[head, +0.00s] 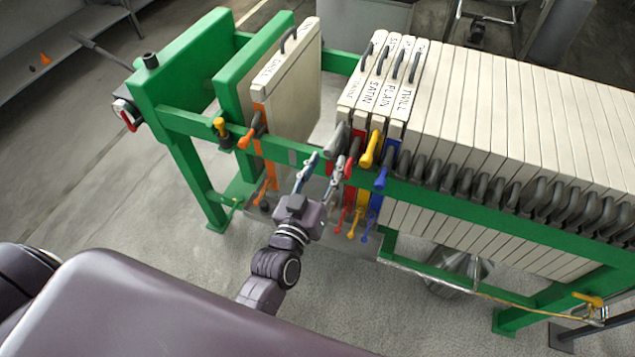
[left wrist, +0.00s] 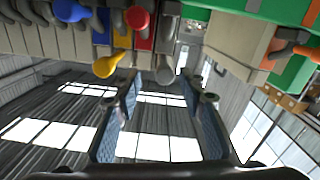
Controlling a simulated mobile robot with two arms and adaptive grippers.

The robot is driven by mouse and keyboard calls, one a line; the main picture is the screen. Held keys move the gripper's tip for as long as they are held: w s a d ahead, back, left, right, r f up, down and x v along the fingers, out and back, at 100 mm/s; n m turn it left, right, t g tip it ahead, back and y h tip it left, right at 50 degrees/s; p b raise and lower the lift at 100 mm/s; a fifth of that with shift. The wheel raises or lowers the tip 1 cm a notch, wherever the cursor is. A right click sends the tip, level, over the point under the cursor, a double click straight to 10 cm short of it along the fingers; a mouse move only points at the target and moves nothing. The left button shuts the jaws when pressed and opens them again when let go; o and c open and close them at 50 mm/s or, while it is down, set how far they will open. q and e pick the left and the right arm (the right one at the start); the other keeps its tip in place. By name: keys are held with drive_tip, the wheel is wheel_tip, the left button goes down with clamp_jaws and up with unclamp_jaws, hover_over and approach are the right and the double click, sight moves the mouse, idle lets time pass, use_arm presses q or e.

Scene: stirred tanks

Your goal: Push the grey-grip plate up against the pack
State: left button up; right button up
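The grey-grip plate (head: 349,98) is a cream slab standing on edge at the left end of the pack (head: 520,125). Its grey grip (head: 334,140) sticks out over the green side rail, and the grip also shows in the left wrist view (left wrist: 165,70). I cannot tell whether a thin gap separates this plate from its neighbour. My left gripper (head: 328,164) is open, just in front of and below the grey grip. In the left wrist view the fingers (left wrist: 161,80) stand apart, with the grip appearing between their tips. My right gripper is not in view.
Red, yellow (head: 370,150) and blue (head: 382,178) grips sit close right of the grey one. An orange-grip plate (head: 292,85) stands by the green end block (head: 180,75). Open room lies between it and the grey-grip plate. The green rail (head: 450,200) runs along the front.

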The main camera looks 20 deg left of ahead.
use_arm(q)
drive_tip(key=s, duration=0.7)
drive_tip(key=shift+f, duration=0.1)
